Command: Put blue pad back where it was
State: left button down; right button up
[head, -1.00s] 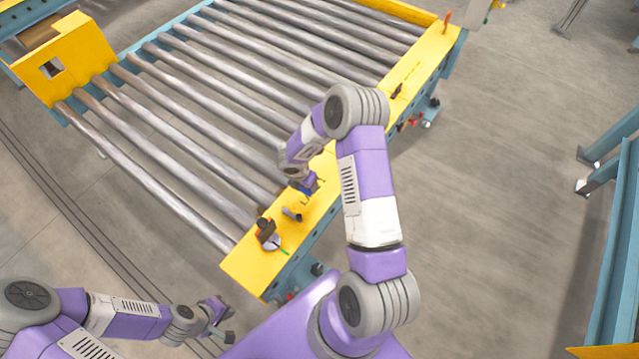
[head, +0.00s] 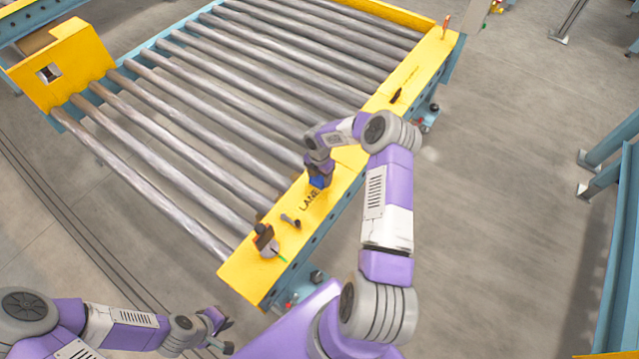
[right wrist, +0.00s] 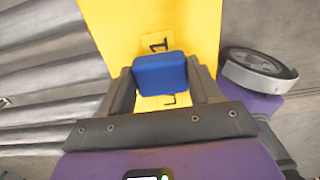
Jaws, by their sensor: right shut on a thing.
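The blue pad (right wrist: 160,75) sits between the two fingers of my right gripper (right wrist: 162,88) in the right wrist view. In the head view the pad (head: 318,182) is a small blue patch under my right gripper (head: 318,180), just over the yellow conveyor rail (head: 345,155). I cannot tell whether the pad touches the rail. The rail shows black lettering beside and under the pad. My left gripper (head: 218,322) is low at the left, away from the rail; its fingers are too small to read.
A black and orange item (head: 263,237) on a pale round base and a small dark peg (head: 291,221) stand on the near rail end. A dark clip (head: 396,95) lies farther along the rail. Metal rollers (head: 190,150) fill the left side.

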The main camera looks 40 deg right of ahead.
aim_at(320, 178)
notch_tip(320, 178, down, 4)
jog(key=shift+r+b, duration=0.2)
jog(key=shift+b, duration=0.35)
jog(key=shift+c, duration=0.4)
jog(key=o, duration=1)
jog(key=shift+r, duration=0.15)
notch_tip(320, 178, up, 12)
jog(key=p, duration=0.3)
